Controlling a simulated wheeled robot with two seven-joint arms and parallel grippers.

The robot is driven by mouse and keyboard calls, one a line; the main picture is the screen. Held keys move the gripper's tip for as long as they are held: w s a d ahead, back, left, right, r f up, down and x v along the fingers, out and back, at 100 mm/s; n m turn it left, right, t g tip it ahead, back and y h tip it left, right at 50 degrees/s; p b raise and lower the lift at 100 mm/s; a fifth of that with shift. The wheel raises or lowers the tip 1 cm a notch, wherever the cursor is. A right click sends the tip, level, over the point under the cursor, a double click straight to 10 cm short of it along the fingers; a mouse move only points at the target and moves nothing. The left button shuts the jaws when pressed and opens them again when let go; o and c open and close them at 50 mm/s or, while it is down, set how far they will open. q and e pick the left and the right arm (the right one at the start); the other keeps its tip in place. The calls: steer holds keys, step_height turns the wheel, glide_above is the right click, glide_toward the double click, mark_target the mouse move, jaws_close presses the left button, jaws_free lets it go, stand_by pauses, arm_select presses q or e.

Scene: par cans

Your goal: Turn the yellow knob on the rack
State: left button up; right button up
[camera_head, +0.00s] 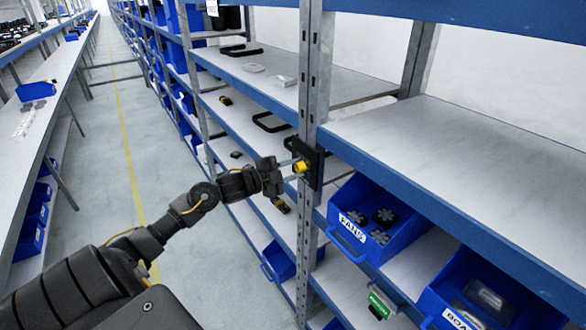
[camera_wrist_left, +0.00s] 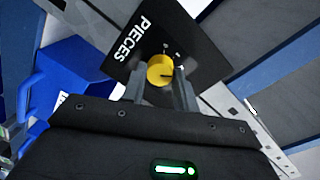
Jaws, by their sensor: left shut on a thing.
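The yellow knob (camera_head: 300,166) sits on a small black panel (camera_head: 313,160) fixed to the rack's upright post. In the left wrist view the knob (camera_wrist_left: 160,70) shows on the panel (camera_wrist_left: 196,35), which carries the word "PIECES" and small marks by the knob. My left gripper (camera_head: 288,166) reaches the knob from the left. In the left wrist view my left gripper (camera_wrist_left: 161,82) has one finger on each side of the knob and is shut on it. The knob's far side is hidden. My right gripper is not in view.
The metal rack post (camera_head: 311,100) stands between shelf bays with blue edges. A blue bin labelled "FANS" (camera_head: 345,248) and another blue bin (camera_head: 432,308) stand on the lower right shelf. Black handle-like items (camera_head: 272,121) lie on the left shelves. The aisle floor (camera_head: 150,130) is clear.

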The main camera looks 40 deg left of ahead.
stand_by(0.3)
arm_select(q)
steer(key=o, duration=1)
steer(key=shift+c, duration=0.2)
steer(key=shift+s, duration=0.1)
steer(key=shift+s+a+f, duration=0.15)
steer(key=shift+s, duration=0.05)
steer(key=b+v, duration=0.3)
steer(key=v, duration=0.7)
steer(key=shift+b, duration=0.4)
steer(key=shift+a, duration=0.1)
